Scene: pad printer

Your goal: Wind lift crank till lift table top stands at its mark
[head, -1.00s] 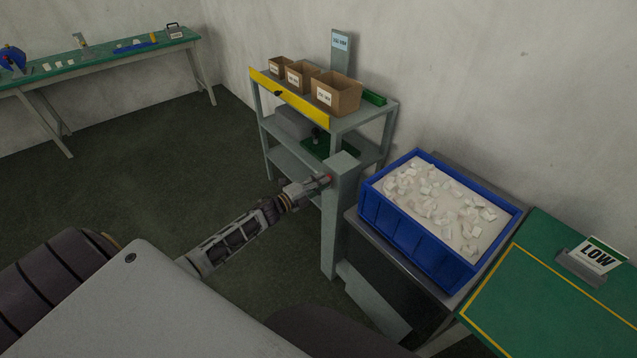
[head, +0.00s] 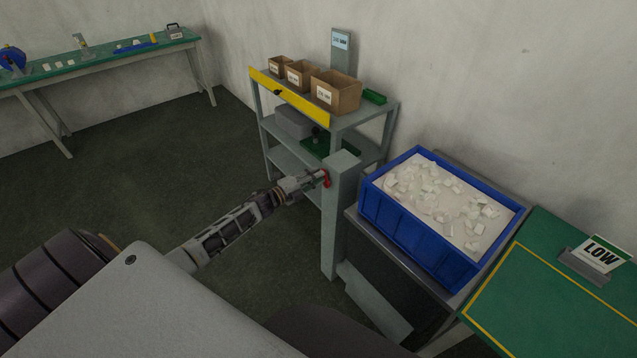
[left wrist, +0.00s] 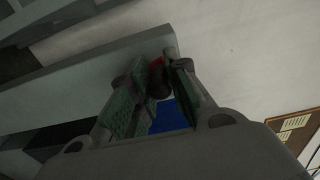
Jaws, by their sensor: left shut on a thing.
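The lift crank (head: 327,180) is a small red arm on the left side of a grey post (head: 340,220). My left gripper (head: 316,180) is at the crank and shut on its handle. In the left wrist view the dark crank handle (left wrist: 158,86) sits between the green-padded fingers (left wrist: 155,95), with a bit of red behind it. The lift table top (head: 366,234) is a grey plate right of the post, bearing a blue bin (head: 415,242) of small white pieces. I cannot make out its height mark. My right gripper is not in view.
A grey shelf (head: 322,122) with cardboard boxes (head: 338,92) stands behind the post. A green bench (head: 540,300) with a "LOW" sign (head: 598,255) is at the right. Another green bench (head: 105,57) is far left. The floor between is clear.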

